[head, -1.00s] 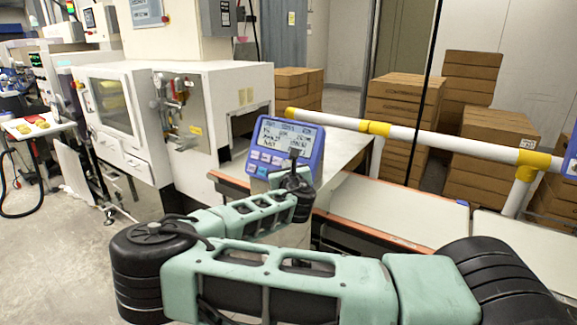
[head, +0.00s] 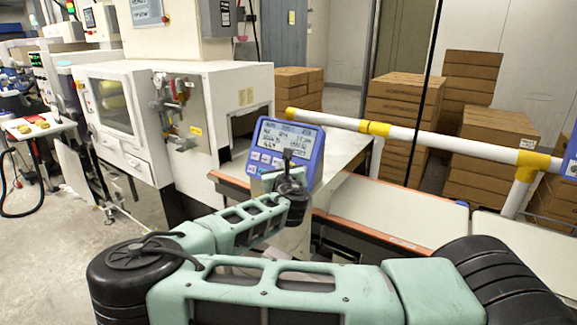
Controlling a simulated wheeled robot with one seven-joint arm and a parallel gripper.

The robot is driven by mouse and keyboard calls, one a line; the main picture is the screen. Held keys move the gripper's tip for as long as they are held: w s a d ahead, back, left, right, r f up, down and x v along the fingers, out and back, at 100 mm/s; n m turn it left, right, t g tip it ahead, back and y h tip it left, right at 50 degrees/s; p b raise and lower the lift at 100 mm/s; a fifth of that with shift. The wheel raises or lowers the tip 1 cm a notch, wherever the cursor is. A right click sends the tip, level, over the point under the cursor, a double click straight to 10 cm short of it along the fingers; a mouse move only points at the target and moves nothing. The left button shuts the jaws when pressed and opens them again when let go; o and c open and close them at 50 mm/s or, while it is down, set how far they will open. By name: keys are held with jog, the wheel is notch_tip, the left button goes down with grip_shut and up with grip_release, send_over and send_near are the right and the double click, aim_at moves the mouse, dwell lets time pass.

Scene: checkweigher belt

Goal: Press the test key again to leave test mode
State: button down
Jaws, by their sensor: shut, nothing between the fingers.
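The blue checkweigher control panel (head: 303,150) stands at the front end of the belt, tilted toward me. Its grey screen is lit with several lines of text, too small to read surely. Pink and blue keys (head: 265,160) show at the lower left of its face. My gripper (head: 287,156) is shut and empty, its dark tip in front of the panel's lower middle. It hides part of the key area. I cannot tell which key is the test key, or whether the tip touches the panel.
The conveyor belt (head: 385,208) runs right from the panel, with a white rail (head: 425,136) with yellow joints behind it. A white machine (head: 150,100) stands at left. Stacked cartons (head: 400,103) fill the back right. Grey floor (head: 50,255) is open at left.

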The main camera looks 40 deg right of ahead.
jog(key=shift+s+a+r+p, duration=0.25)
jog(key=shift+a+r, duration=0.15)
jog(key=shift+a, duration=0.3)
jog(key=shift+s+a+r+p, duration=0.15)
jog(key=shift+s+a+r, duration=0.15)
jog(key=shift+a, duration=0.35)
jog(key=shift+r, duration=0.1)
jog(key=a+r, duration=0.1)
jog(key=s+a+p, duration=0.1)
jog(key=a, duration=0.1)
jog(key=a+r+p, duration=0.1)
jog(key=a, duration=0.1)
jog(key=shift+s+r, duration=0.3)
jog(key=shift+s, duration=0.1)
